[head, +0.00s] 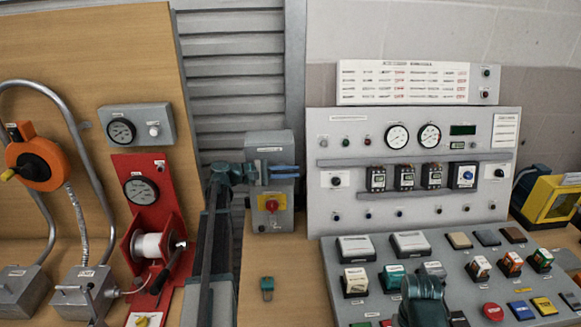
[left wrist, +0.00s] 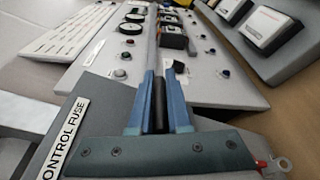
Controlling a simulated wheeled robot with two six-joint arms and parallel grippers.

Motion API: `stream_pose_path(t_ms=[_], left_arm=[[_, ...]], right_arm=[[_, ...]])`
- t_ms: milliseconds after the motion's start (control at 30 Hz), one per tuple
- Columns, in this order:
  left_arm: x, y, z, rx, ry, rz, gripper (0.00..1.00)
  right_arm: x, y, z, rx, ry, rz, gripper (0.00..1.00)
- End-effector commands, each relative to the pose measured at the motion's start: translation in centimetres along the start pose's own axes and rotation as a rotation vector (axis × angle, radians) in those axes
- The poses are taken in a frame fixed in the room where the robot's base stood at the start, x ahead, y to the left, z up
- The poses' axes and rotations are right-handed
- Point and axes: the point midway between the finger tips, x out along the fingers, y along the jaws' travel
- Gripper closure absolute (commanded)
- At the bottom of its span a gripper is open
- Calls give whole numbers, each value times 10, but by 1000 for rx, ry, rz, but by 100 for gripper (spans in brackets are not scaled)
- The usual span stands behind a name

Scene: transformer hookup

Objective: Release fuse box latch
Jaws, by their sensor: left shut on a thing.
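The grey fuse box (head: 270,146) stands on the bench in the middle of the head view. Its "CONTROL FUSE" label (left wrist: 66,135) shows in the left wrist view. My left gripper (head: 285,171) reaches it from the left, with its blue fingers across the front. In the left wrist view, the fingers of the left gripper (left wrist: 159,88) are closed on a black bar (left wrist: 158,112), which appears to be the latch. The fingers hide part of it. A teal part of my right arm shows at the bottom right of the head view; its fingertips cannot be made out.
A grey box with a red and yellow rotary switch (head: 271,203) sits just below the fuse box. A grey meter panel (head: 345,222) stands to the right, a red reel stand (head: 119,193) to the left.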

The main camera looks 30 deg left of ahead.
Motion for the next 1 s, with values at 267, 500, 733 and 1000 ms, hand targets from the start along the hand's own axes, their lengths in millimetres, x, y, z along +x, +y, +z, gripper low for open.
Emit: stream_pose_path(t_ms=[267, 500, 733, 1000], left_arm=[[0, -1, -1, 3, 10, -14, 100], [0, -1, -1, 3, 10, -14, 55], [0, -1, -1, 3, 10, -13, 54], [-23, 1, 0, 2, 11, -12, 54]], right_arm=[[-3, 0, 0, 0, 0, 0, 50], [-3, 0, 0, 0, 0, 0, 50], [-3, 0, 0, 0, 0, 0, 50], [-7, 1, 0, 0, 0, 0, 50]])
